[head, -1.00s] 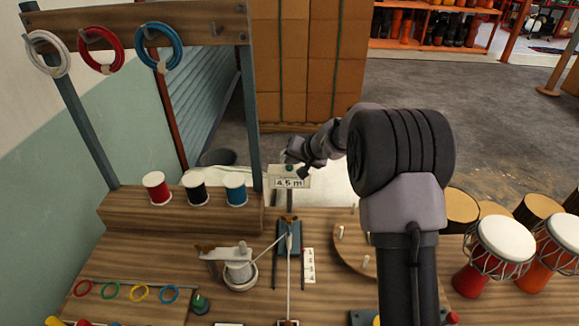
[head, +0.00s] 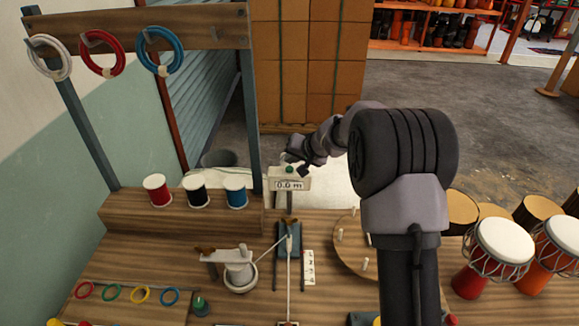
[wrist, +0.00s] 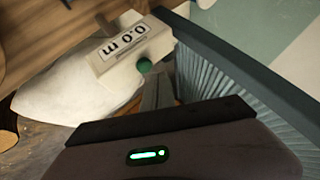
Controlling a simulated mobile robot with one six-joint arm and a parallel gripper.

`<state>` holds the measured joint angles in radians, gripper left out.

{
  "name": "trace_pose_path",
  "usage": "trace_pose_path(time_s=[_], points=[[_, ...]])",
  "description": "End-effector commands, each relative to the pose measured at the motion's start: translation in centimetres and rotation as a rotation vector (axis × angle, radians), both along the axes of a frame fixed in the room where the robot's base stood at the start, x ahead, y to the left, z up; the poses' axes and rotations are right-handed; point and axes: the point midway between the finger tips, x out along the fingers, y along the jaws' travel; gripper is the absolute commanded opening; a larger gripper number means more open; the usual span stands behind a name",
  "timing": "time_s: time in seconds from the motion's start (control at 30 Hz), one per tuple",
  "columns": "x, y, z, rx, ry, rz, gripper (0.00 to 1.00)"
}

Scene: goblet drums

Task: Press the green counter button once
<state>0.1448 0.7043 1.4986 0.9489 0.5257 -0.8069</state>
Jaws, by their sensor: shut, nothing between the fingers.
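The counter (head: 298,182) is a small cream box on a post at the back edge of the bench, and its display reads 0.0 m. The green button (head: 290,169) sits on its top. In the wrist view the counter (wrist: 122,50) is tilted and the green button (wrist: 145,66) is fully visible. My gripper (head: 304,171) is just right of the button in the head view. In the wrist view my gripper's fingers (wrist: 157,92) are shut and empty, just below the button, with a small gap in the picture; I cannot tell whether they touch.
Thread spools (head: 196,193) stand on a wooden ledge to the left, under a rack with hanging rings (head: 103,53). A winding post (head: 238,268) and a round pegged board (head: 347,240) are on the bench. Drums (head: 500,250) stand at right. Stacked boxes (head: 308,60) are behind.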

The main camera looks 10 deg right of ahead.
Motion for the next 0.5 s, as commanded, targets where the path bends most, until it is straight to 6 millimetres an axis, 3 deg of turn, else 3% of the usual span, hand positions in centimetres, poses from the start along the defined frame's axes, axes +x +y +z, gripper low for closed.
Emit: trace_pose_path(time_s=[0.27,0.5], points=[[0.0,0.0,0.1,0.000,0.000,0.000,0.00],[0.0,0.0,2.2,0.001,0.000,0.000,0.00]])
